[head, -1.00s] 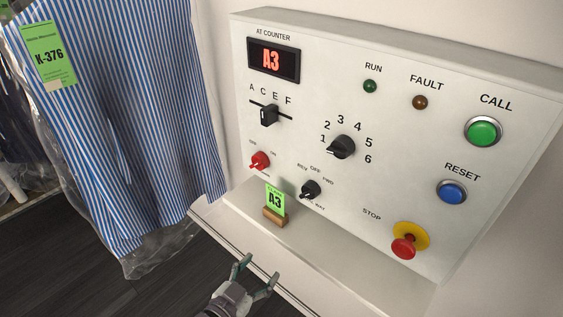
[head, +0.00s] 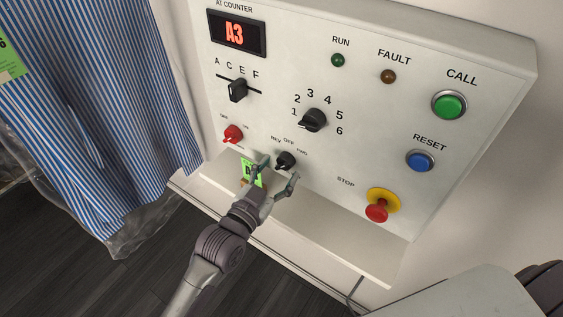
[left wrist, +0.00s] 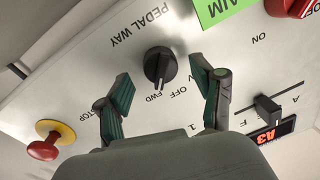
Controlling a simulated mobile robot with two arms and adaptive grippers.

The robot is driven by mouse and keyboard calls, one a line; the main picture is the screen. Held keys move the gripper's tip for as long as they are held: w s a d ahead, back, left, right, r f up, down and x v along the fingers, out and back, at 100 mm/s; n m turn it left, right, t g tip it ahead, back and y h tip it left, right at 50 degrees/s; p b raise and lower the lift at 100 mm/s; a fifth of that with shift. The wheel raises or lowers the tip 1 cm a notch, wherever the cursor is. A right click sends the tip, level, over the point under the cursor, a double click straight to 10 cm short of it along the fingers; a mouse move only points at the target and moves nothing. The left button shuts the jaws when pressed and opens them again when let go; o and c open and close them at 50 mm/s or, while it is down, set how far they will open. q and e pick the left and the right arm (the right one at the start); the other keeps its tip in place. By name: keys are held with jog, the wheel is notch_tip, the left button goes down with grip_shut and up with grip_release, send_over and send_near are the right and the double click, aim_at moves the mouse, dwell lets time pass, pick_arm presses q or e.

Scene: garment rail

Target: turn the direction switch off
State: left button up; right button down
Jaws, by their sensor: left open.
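The direction switch (head: 286,160) is a black rotary knob low on the white panel, labelled REV, OFF and FWD. In the left wrist view the knob (left wrist: 160,65) appears upside down, and its pale pointer line aims at the FWD label rather than OFF. My left gripper (head: 277,171) is open in front of the knob. One finger is to its left and the other to its lower right. In the left wrist view the knob shows between the fingertips (left wrist: 162,82), with gaps on both sides. The right gripper is not in view.
A red switch (head: 233,133), a numbered selector (head: 313,120) and the red stop button (head: 377,211) surround the knob. A bagged striped shirt (head: 100,110) hangs left.

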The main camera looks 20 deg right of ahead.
pick_arm(q)
jog(key=shift+x, duration=0.95)
jog(key=c, duration=1.1)
jog(key=shift+c, duration=0.2)
